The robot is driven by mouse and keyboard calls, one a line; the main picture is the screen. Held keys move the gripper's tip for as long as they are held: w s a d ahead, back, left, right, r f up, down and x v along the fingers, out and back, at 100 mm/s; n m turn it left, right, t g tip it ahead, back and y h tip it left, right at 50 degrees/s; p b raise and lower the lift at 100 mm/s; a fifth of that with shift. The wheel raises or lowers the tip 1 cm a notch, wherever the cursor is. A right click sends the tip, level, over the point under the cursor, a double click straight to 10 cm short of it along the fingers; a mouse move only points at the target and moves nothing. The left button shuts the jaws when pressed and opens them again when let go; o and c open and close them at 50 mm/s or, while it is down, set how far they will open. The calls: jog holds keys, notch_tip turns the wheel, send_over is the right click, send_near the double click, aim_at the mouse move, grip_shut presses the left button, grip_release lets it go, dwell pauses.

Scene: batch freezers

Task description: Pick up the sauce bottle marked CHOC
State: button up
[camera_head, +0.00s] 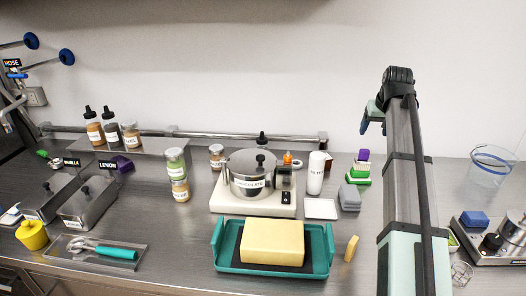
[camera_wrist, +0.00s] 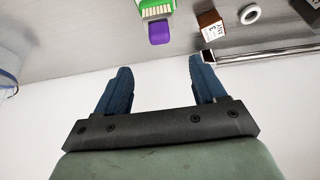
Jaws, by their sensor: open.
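My gripper (camera_head: 366,122) is raised at the back, right of centre, far from the three bottles. In the wrist view its blue fingers (camera_wrist: 160,66) are apart with nothing between them.
A steel pot (camera_head: 248,181) on a white base and a teal tray (camera_head: 222,262) with a yellow block stand mid-counter. Spice jars (camera_head: 174,162) stand before the shelf. A rail (camera_head: 240,137) runs along the back. Lidded steel bins (camera_head: 88,207) are at left.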

jog(key=shift+o, duration=0.4)
jog(key=o, duration=0.3)
jog(key=n+g+y, duration=0.2)
jog(key=n+y, duration=0.1)
jog(key=n, duration=0.7)
send_near(262, 136)
jog(key=shift+m, duration=0.3)
jog(key=x, duration=0.9)
jog(key=shift+w+x, duration=0.2)
jog(key=shift+x, duration=2.35)
